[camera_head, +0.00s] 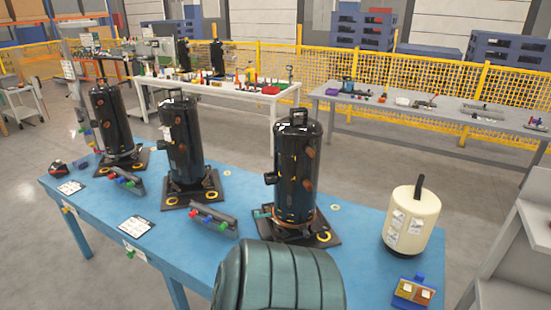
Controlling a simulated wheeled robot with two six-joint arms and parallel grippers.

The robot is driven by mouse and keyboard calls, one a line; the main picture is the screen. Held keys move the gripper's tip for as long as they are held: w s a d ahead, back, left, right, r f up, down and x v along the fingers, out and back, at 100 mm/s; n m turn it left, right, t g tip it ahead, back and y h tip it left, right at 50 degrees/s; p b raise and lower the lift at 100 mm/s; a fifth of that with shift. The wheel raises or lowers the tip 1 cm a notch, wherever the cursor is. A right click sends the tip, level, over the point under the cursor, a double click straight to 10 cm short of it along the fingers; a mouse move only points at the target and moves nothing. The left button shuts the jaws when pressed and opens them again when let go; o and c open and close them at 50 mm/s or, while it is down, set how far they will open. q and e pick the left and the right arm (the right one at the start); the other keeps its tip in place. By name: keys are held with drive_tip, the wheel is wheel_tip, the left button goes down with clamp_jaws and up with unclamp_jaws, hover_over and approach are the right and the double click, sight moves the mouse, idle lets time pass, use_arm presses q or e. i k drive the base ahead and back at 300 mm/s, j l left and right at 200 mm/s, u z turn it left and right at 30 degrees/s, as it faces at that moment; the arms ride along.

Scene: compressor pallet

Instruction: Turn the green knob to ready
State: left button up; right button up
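Small dark control bars with coloured knobs lie on the blue table (200,262). The middle bar (212,222) has a red, a green and a blue knob, and its green knob (208,221) is near its centre. The bar further left (126,183) also carries a green knob (121,180) between a blue and a red one. The knobs are too small to tell which way they point, and I cannot read any ready mark. Neither of my grippers is in view.
Three black compressors (298,170) stand on dark base plates on the table. A cream tank (411,222) and a small coloured box (414,292) are at the right. White cards (136,227) lie near the front edge. A ribbed teal shape covers the bottom middle.

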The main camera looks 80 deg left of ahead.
sight(130, 255)
drive_tip(key=u, duration=3.55)
drive_tip(key=i+j+z, duration=0.25)
drive_tip(key=j, duration=0.3)
drive_tip(key=i+j+z, duration=0.15)
drive_tip(key=k+j, duration=0.05)
drive_tip(key=j, duration=0.05)
